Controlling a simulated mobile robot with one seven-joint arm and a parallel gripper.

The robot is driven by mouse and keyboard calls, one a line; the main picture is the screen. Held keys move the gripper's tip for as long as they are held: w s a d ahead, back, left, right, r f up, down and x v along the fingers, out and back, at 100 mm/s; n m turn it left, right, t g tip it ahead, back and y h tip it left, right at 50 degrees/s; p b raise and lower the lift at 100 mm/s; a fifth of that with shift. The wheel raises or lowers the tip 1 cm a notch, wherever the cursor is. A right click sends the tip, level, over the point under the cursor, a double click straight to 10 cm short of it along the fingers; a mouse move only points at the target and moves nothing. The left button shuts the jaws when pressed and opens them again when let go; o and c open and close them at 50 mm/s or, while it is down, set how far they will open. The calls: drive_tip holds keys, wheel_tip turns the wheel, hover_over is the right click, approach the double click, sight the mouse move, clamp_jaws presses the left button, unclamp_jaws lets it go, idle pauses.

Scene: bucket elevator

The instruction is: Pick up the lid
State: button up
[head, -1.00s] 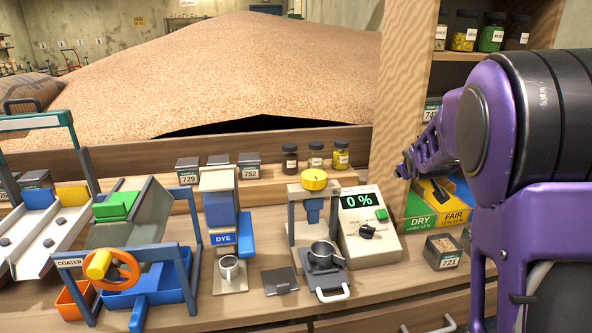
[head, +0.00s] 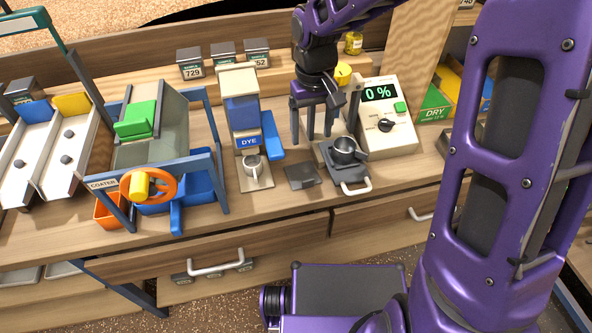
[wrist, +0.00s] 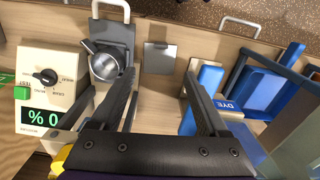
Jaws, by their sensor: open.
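The lid, seemingly the flat dark grey square plate (head: 302,176), lies on the bench between the dye stand and the small metal cup. In the wrist view the plate (wrist: 159,58) lies flat with a small raised strip on its upper edge. My gripper (head: 312,138) points down above the bench, behind the plate in the head view. In the wrist view my gripper (wrist: 160,74) has its fingers spread wide and nothing between them. The plate lies just beyond the fingertips, between their lines. The fingers do not appear to touch it.
The metal cup (head: 345,148) on its handled tray stands close right of the plate. The tester reading 0 % (head: 386,118) is behind it. Bare bench lies in front.

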approach(308, 177)
drive_tip(key=s, duration=0.3)
drive_tip(key=shift+d+f, duration=0.1)
drive_tip(key=shift+f, duration=0.05)
drive_tip(key=shift+w+a+f+b, duration=0.1)
drive_tip(key=shift+f+b, duration=0.1)
drive_tip(key=shift+f, duration=1.35)
drive_tip(key=shift+w+a+f+b, duration=0.1)
drive_tip(key=shift+f+b, duration=0.1)
drive_tip(key=shift+f, duration=1.35)
clamp_jaws()
